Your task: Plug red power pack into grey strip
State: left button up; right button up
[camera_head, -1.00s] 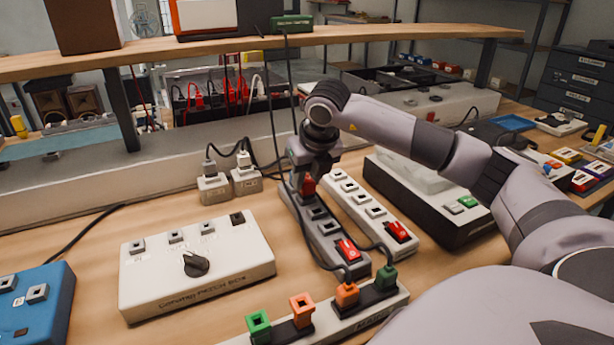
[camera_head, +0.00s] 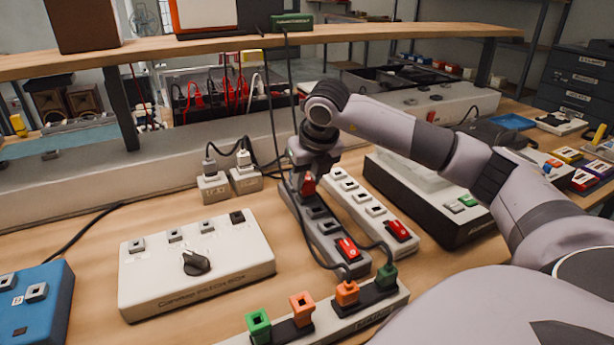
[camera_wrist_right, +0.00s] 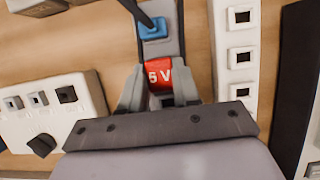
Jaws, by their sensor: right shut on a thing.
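The red power pack (camera_head: 308,185), marked 5V on top in the right wrist view (camera_wrist_right: 168,76), is between the fingers of my right gripper (camera_head: 306,181). The right gripper (camera_wrist_right: 162,80) is shut on it. The pack is at the far end of the grey strip (camera_head: 322,228), over or at a socket. Its underside is hidden, so I cannot tell whether it is seated. A blue plug (camera_wrist_right: 152,28) is on the grey strip in the right wrist view. My left gripper is not in view.
A white strip (camera_head: 370,207) with a red switch lies close to the right. A white patch box (camera_head: 195,290) is at the left. A front strip (camera_head: 372,318) holds green and orange plugs. Black cables hang close to the gripper. A shelf (camera_head: 250,43) crosses behind.

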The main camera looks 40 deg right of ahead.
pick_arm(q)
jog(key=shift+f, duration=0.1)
pick_arm(e)
jog(key=shift+f, duration=0.1)
dwell(0.3)
jog(key=o, duration=1)
jog(key=shift+o, duration=0.2)
jog(key=shift+r, duration=0.2)
pick_arm(q)
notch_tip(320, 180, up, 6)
jog(key=p, duration=0.5)
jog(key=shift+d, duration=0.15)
pick_arm(e)
jog(key=w+d+r+v, duration=0.1)
jog(key=v, duration=1.1)
jog(key=shift+w+a, duration=0.2)
jog(key=shift+w, duration=0.15)
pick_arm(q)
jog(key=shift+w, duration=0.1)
pick_arm(e)
jog(key=shift+r, duration=0.1)
